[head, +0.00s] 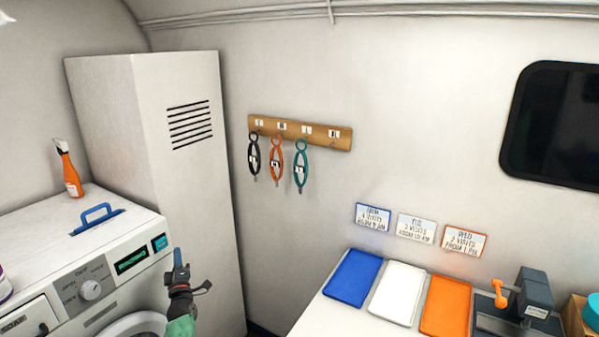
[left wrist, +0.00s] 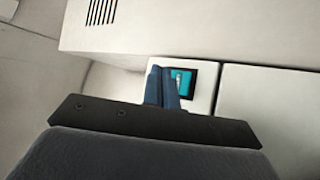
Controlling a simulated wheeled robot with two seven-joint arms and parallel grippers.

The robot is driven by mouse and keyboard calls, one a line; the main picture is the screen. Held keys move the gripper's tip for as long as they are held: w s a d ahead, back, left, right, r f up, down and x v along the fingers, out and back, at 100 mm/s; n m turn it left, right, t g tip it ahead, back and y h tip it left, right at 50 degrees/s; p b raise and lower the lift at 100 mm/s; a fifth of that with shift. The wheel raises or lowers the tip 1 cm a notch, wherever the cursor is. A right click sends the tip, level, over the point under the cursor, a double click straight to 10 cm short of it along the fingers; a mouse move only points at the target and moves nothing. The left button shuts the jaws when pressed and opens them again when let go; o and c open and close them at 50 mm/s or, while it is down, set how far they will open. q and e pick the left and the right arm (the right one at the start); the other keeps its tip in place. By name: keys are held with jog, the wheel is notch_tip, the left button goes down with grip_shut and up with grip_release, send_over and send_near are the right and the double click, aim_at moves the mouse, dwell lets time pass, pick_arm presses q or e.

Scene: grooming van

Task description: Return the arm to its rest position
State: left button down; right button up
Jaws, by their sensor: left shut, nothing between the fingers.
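My left gripper (head: 178,262) is in the lower left of the head view, raised in front of the right end of the washing machine (head: 142,205). Its fingers are together with nothing between them. In the left wrist view the closed blue fingers (left wrist: 162,86) point toward the machine's teal display (left wrist: 181,80). I cannot tell whether they touch the machine. My right gripper is not in view.
A tall white locker (head: 190,180) stands behind the machine. An orange spray bottle (head: 70,172) and a blue-handled brush (head: 96,215) are on the machine. Blue (head: 353,278), white (head: 397,293) and orange (head: 446,305) mats lie on the counter. Leads hang on a wooden rack (head: 330,137).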

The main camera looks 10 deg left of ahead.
pick_arm(q)
jog(key=w+d+f+m+g+h, duration=0.4)
jog(key=d+f+m+h, duration=0.45)
jog(key=f+m, duration=0.4)
jog(key=s+d+f+m+g+h+b, duration=0.1)
jog(key=s+d+f+m+g, duration=0.3)
jog(key=f, duration=0.7)
jog(key=s+d+f+m+g+h, duration=0.1)
jog(key=s+d+f+g, duration=0.1)
jog(key=s+d+f, duration=0.65)
jog(key=s+d+f+m+g+b, duration=0.1)
jog(key=s+d+f+m+g, duration=0.2)
jog(key=s+f, duration=0.95)
jog(key=s+d+f+m+g+b, duration=0.1)
jog(key=s+d+f+g, duration=0.3)
jog(key=s+f, duration=0.8)
jog(key=s+d+f+b, duration=0.1)
jog(key=s+f, duration=0.4)
jog(key=s, duration=0.6)
jog(key=s+d+f+g+b, duration=0.1)
jog(key=s+f, duration=0.5)
jog(key=s, duration=0.6)
jog(key=shift+d+g, duration=0.3)
jog(key=shift+d, duration=0.45)
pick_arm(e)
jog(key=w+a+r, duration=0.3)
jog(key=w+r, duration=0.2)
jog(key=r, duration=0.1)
